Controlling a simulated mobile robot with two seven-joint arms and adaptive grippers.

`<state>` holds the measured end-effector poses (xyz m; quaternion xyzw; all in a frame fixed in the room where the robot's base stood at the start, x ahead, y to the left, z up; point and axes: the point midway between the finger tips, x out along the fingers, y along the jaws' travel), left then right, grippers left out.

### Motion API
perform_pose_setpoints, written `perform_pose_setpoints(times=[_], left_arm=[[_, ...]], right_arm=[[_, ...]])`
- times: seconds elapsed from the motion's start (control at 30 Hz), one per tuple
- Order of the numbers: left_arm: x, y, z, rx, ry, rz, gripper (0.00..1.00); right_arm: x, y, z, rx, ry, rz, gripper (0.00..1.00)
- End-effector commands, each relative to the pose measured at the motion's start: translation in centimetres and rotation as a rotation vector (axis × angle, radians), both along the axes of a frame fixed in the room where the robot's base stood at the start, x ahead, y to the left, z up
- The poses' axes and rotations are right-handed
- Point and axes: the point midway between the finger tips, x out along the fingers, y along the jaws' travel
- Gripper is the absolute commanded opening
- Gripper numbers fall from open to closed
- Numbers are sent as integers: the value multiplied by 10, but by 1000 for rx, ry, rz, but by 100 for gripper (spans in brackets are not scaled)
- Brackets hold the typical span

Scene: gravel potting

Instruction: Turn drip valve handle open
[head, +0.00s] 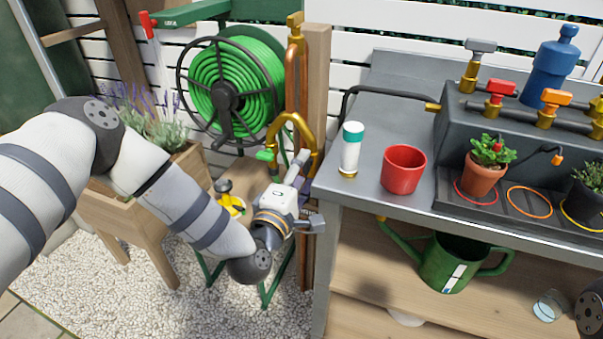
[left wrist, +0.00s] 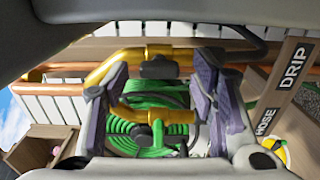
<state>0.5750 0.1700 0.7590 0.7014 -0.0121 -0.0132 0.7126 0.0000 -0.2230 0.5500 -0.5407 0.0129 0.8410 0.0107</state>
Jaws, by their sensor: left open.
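My left gripper (head: 304,194) is open at the brass pipework (head: 303,130) on the wooden post, left of the bench. In the left wrist view its two purple-grey fingers (left wrist: 162,105) stand apart, with brass pipe and a dark fitting (left wrist: 158,68) seen between them. A green valve handle (head: 265,155) sits on the brass pipe; a green handle also shows between the fingers in the left wrist view (left wrist: 158,134). Signs reading DRIP (left wrist: 293,66) and HOSE (left wrist: 266,122) are on the wood. Which handle is the drip one, and any contact, I cannot tell. My right gripper is out of view.
A green hose reel (head: 228,90) hangs behind my left arm. A wooden planter (head: 150,195) stands left. On the grey bench are a white bottle (head: 351,152), red cup (head: 402,170) and potted plants. A green watering can (head: 450,262) is on the lower shelf.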

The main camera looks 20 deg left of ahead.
Motion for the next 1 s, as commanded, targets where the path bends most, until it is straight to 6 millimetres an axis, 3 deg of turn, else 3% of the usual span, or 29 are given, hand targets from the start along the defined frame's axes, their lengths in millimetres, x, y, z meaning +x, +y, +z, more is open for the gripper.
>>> perform_pose_setpoints(times=[0.13,0.4,0.53,0.7,1.0], left_arm=[[-15,0,-1,-1,3,-2,52],[-87,3,-1,-2,6,-2,52],[-110,3,0,-1,3,-2,52],[-121,4,0,0,2,-1,52],[-120,4,0,0,1,-1,52]], right_arm=[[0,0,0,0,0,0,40],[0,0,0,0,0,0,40],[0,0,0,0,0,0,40],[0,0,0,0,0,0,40],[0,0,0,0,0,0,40]])
